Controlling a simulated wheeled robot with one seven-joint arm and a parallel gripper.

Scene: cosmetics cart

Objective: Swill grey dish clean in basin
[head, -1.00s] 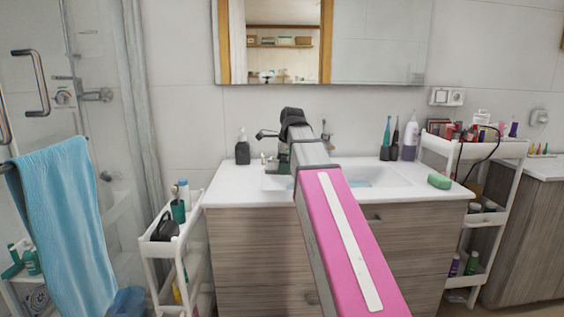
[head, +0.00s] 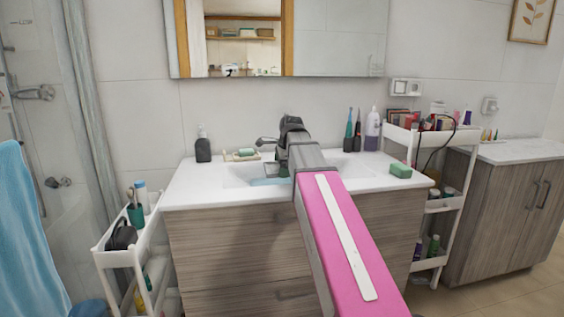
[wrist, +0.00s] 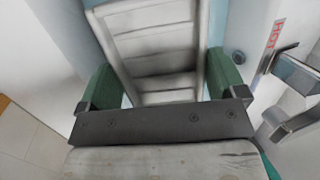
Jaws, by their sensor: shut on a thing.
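The grey dish (wrist: 155,45) is a pale, worn, ridged piece seen close up in the wrist view. My gripper (wrist: 162,82) is shut on it, with a green finger pad at each side.
A dark soap bottle (head: 203,150) and a small tray (head: 232,158) with a green piece stand behind the basin. A green sponge (head: 400,171) lies on the counter's right. White carts stand at the left (head: 118,258) and right (head: 400,137). A blue towel (head: 22,235) hangs far left.

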